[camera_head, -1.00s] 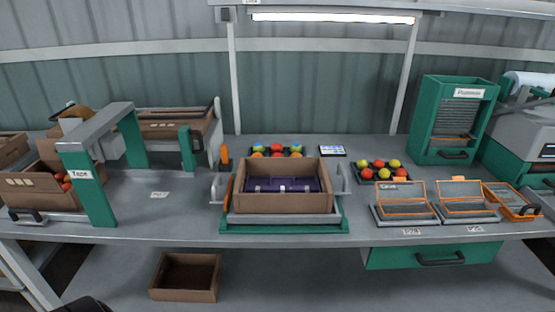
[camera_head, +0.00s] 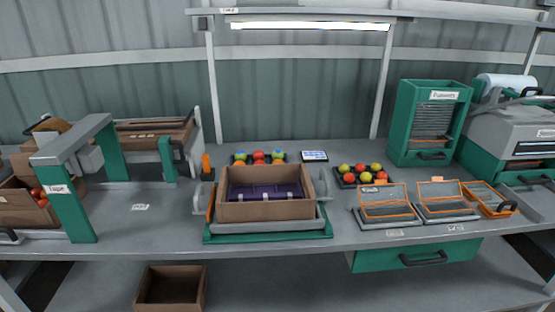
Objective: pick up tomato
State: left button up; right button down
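Tomatoes lie in two black trays on the bench. The back tray (camera_head: 238,162) stands behind the open cardboard box and holds red and orange tomatoes (camera_head: 258,156), two with blue marks on top. More red tomatoes (camera_head: 38,194) sit in a cardboard crate at the far left. The cardboard box (camera_head: 268,210) stands on a green-based platform with a purple insert (camera_head: 262,191) inside. Neither gripper shows in this view.
A green tape frame (camera_head: 80,210) stands left. Orange-rimmed open cases (camera_head: 388,211) lie front right, with a green punnet dispenser (camera_head: 405,115) behind. An empty brown box (camera_head: 172,290) is below the bench. The bench between tape frame and platform is mostly clear.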

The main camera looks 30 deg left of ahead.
aim_at(240, 155)
jog(key=u, duration=1.35)
